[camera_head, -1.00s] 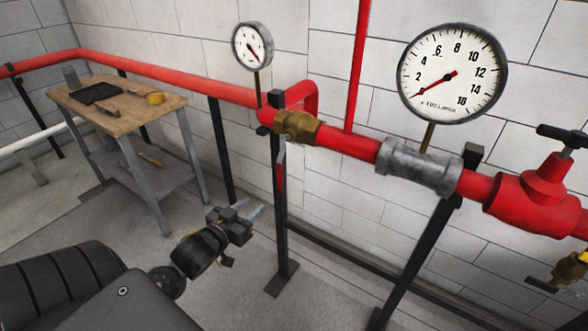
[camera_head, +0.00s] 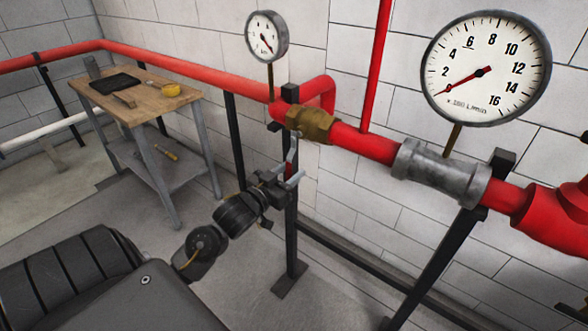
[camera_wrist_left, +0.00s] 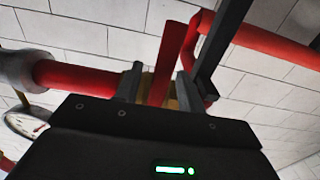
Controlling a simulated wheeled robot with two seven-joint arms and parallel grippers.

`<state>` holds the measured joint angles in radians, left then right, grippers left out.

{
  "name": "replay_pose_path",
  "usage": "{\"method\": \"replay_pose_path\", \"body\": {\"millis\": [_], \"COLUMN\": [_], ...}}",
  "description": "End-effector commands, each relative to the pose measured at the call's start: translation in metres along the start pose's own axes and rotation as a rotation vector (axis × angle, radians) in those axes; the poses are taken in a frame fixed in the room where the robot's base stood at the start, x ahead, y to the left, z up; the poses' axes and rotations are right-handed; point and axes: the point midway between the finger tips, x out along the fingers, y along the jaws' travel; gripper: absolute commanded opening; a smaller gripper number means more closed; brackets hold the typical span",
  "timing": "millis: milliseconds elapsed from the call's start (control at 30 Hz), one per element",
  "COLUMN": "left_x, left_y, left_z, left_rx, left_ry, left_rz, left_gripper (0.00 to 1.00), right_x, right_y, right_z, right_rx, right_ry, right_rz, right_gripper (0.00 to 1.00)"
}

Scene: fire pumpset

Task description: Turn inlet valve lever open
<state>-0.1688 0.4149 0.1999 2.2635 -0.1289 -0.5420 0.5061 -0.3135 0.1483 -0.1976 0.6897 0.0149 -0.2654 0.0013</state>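The brass inlet valve (camera_head: 312,124) sits on the red pipe, and its red lever (camera_head: 291,158) hangs down from it. My left gripper (camera_head: 288,178) is at the lower part of the lever, with its fingers either side of it. In the left wrist view the red lever (camera_wrist_left: 172,65) passes between the two grey fingertips (camera_wrist_left: 158,86). Gaps show beside the lever, so the gripper looks open and not closed on it. The brass valve body is mostly hidden behind the lever there. My right gripper is in neither view.
A black support post (camera_head: 291,235) stands right behind the gripper. A large gauge (camera_head: 486,70) and a small gauge (camera_head: 267,36) rise above the pipe. A wooden workbench (camera_head: 140,92) with tools stands at the left. Floor between bench and post is clear.

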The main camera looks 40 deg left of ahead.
Motion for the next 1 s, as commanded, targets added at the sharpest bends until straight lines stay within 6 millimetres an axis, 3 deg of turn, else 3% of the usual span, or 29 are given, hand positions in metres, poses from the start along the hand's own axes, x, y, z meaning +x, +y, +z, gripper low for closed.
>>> {"method": "replay_pose_path", "body": {"millis": [200, 500, 800, 1000], "left_x": [0.017, 0.018, 0.018, 0.018], "left_y": [0.000, 0.000, 0.000, 0.004], "left_z": [0.000, 0.000, 0.000, 0.000], "left_rx": [0.000, 0.000, 0.000, -0.002], "left_ry": [0.001, 0.000, 0.000, 0.001], "left_rz": [-0.001, -0.001, -0.001, 0.000], "left_gripper": [0.39, 0.38, 0.00, 0.00], "right_x": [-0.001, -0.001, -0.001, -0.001], "right_y": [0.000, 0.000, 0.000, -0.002], "right_z": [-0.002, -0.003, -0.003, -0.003], "right_rx": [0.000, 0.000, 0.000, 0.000], "right_ry": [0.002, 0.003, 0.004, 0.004], "right_rz": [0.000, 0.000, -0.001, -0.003], "right_gripper": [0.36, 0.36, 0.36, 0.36]}}
